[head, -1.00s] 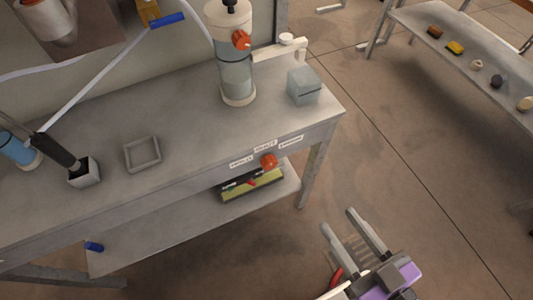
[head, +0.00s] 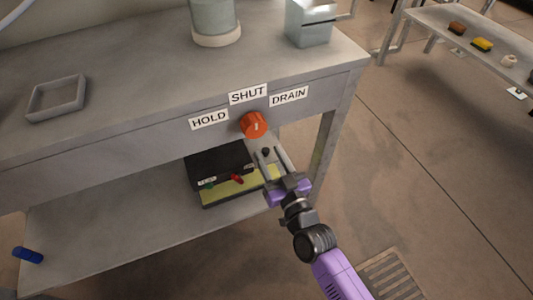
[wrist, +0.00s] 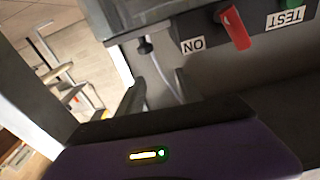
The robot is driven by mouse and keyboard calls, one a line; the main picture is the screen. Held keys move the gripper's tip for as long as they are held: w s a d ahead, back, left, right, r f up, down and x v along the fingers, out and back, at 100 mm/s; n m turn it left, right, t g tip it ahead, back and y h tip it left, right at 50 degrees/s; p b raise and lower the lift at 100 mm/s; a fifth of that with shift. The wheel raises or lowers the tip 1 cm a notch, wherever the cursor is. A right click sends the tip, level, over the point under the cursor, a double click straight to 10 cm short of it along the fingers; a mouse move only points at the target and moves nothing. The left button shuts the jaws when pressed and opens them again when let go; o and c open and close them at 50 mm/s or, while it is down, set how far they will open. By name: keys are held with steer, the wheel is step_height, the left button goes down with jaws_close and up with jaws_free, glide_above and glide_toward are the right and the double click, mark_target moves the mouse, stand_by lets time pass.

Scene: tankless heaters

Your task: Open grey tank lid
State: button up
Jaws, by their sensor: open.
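A small grey box-shaped tank (head: 309,30) stands on the workbench near its right end, at the top of the head view. Its upper edge is cut off by the frame, so I cannot tell how its lid sits. My gripper (head: 271,153) is in front of the bench, below the tabletop and just under the orange knob (head: 253,125). It is open, with nothing seen between its fingers. It is well below and apart from the grey tank. The wrist view does not show the tank.
HOLD, SHUT and DRAIN labels surround the knob. A grey tray (head: 57,97) lies at left.

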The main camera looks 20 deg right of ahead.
mark_target(267, 153)
steer(key=f, duration=0.2)
steer(key=d+f, duration=0.1)
steer(key=shift+w+f+g+p, duration=0.3)
steer(key=shift+f+g, duration=0.1)
steer(key=shift+w+n, duration=0.3)
steer(key=shift+w, duration=0.05)
steer(key=shift+w+r+b, duration=0.1)
steer(key=shift+w+b, duration=1.15)
steer(key=shift+w, duration=2.3)
jaws_close()
